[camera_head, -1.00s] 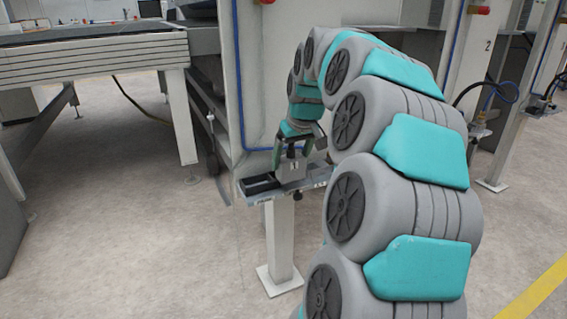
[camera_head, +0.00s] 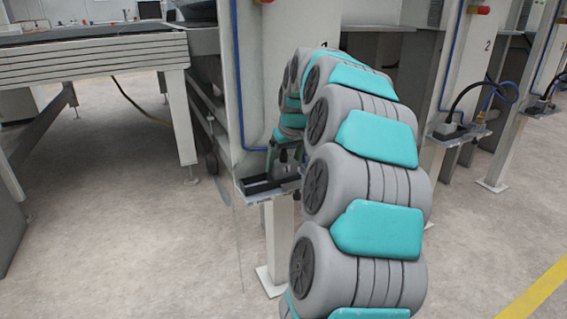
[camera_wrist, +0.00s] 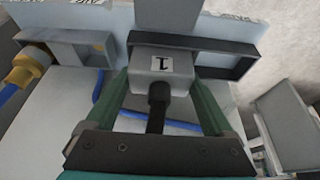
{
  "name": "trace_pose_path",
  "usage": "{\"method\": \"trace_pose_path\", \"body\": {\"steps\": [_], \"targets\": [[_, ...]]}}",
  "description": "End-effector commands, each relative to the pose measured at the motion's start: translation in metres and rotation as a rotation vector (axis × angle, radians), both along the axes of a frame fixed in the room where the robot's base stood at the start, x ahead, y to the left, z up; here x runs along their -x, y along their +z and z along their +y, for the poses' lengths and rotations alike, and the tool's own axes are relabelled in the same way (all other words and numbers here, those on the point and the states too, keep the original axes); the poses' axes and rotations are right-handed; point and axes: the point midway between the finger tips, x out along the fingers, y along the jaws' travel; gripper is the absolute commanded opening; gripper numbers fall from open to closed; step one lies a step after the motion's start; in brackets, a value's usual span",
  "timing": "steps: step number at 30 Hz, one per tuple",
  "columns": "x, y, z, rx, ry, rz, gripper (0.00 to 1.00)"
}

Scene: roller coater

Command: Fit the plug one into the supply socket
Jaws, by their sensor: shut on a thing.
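Plug one is a grey block marked "1" with a black cable end (camera_wrist: 160,64). My gripper (camera_wrist: 162,78) is shut on it, with one green finger on each side. The plug is right against a dark rectangular frame (camera_wrist: 232,70), which appears to be the supply socket. I cannot tell whether the plug is inside it or just in front. In the head view my gripper (camera_head: 285,152) is low over a small shelf (camera_head: 255,197) on a post, where a dark open holder (camera_head: 257,185) lies. My arm hides much of the plug there.
A grey open bracket (camera_wrist: 72,47) and a brass fitting (camera_wrist: 24,68) are left of the plug in the wrist view. A blue hose runs behind. A tall machine panel (camera_head: 285,60) stands behind the shelf. The floor to the left is open.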

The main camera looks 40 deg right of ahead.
Motion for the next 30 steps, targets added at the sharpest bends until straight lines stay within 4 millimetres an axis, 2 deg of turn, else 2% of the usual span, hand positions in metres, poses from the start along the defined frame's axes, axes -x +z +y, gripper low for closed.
{"method": "trace_pose_path", "body": {"steps": [9,10,13,23,26,30], "targets": [[0.000,-0.002,0.000,0.001,0.000,-0.001,0.12],[0.000,-0.002,0.000,0.001,0.000,-0.001,0.88],[0.000,-0.002,0.000,0.001,0.000,-0.001,0.99],[0.000,0.003,0.000,0.001,0.000,-0.001,1.00],[0.005,0.013,0.001,0.001,0.000,-0.001,1.00],[0.014,0.039,0.003,0.003,-0.001,-0.004,1.00]]}}
